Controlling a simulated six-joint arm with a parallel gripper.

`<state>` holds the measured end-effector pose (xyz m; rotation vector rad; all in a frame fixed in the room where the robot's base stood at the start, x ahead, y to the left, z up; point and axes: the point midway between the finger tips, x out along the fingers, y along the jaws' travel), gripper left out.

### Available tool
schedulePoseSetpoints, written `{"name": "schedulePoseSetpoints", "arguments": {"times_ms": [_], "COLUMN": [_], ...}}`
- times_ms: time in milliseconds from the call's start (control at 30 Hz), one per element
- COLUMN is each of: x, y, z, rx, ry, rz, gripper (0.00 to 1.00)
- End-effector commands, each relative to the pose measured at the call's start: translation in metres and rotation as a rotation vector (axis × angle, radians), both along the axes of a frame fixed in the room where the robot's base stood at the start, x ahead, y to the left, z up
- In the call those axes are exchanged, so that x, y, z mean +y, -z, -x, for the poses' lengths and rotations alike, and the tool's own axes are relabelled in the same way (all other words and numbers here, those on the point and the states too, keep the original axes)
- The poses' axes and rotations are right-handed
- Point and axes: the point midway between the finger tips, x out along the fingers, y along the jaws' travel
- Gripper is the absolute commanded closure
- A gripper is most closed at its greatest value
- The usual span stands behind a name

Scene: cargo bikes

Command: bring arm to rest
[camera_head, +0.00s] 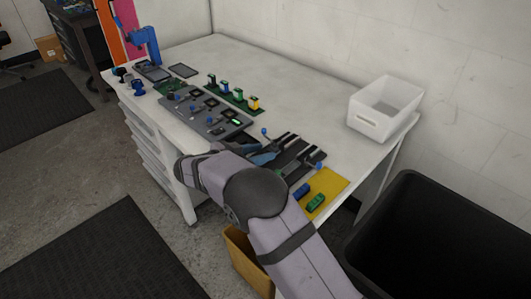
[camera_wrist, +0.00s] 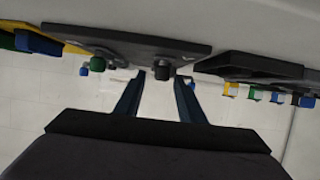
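My gripper (camera_wrist: 158,80) shows in the wrist view with its two dark blue fingers spread apart. I see nothing clamped between them; a black knob under a dark plate (camera_wrist: 130,45) appears in the gap, seemingly beyond the fingertips. In the head view my arm reaches from the bottom edge over the near side of the white workbench (camera_head: 300,75).
A white bin (camera_head: 385,106) stands at the bench's right end. A yellow mat (camera_head: 330,184) holds a green and a blue part. A grey tray (camera_head: 200,110) and a green board (camera_head: 235,95) lie further left. A large black bin (camera_head: 440,240) stands at right. The bench's back middle is clear.

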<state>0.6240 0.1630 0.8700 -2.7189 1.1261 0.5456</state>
Motion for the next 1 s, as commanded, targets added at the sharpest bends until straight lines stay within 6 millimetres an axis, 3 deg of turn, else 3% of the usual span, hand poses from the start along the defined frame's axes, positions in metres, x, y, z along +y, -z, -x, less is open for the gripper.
{"name": "schedulePoseSetpoints", "arguments": {"times_ms": [300, 667, 867, 1000], "x": [0.025, 0.027, 0.004, -0.036], "y": [-0.013, -0.017, -0.031, -0.052], "z": [0.025, 0.029, 0.037, 0.062], "rx": [0.0, 0.003, 0.033, 0.081], "ry": [-0.001, 0.001, 0.028, 0.086], "rz": [0.0, 0.0, 0.018, 0.049], "gripper": [0.64, 0.64, 0.64, 0.64]}}
